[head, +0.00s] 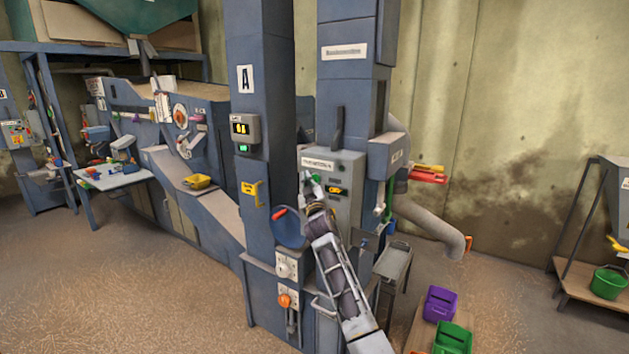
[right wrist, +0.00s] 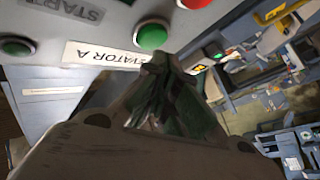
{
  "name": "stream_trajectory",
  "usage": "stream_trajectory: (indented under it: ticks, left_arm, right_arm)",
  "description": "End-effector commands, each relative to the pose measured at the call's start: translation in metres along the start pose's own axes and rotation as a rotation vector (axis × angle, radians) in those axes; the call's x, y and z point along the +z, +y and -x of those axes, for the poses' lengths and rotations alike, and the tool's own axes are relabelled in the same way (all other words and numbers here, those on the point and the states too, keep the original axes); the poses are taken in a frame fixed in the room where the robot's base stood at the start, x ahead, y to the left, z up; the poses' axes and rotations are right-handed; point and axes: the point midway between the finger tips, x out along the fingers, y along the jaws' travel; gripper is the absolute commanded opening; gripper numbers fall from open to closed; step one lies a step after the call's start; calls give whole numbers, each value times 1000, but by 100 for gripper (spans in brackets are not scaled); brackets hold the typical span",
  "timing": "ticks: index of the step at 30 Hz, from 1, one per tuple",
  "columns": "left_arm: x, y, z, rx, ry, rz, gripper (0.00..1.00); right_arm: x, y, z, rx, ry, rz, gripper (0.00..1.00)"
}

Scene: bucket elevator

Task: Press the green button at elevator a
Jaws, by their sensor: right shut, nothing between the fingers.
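A grey control panel (head: 345,168) stands beside the blue column marked A (head: 246,80). In the right wrist view, a round green button (right wrist: 151,37) sits next to a white label (right wrist: 102,54) whose visible letters end in "ATOR A", upside down. My right gripper (head: 313,188) is in front of the panel's left part, shut and empty. In the right wrist view its fingertips (right wrist: 162,66) are just below the green button in the picture; I cannot tell whether they touch it. My left gripper is not in view.
Another green button (right wrist: 17,47) and part of a red button (right wrist: 193,4) are on the same panel. A small box (head: 245,128) with a yellow display is on the column. A blue round dish (head: 289,228) is left of my arm. Floor at left is open.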

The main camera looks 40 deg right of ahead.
Motion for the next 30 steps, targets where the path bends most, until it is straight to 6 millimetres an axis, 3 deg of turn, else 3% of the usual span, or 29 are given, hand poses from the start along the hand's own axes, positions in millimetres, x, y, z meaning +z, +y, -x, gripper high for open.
stream_trajectory:
  ticks: [30]
  left_arm:
    - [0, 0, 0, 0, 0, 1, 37]
  right_arm:
    - [4, 5, -6, 0, 0, 0, 0]
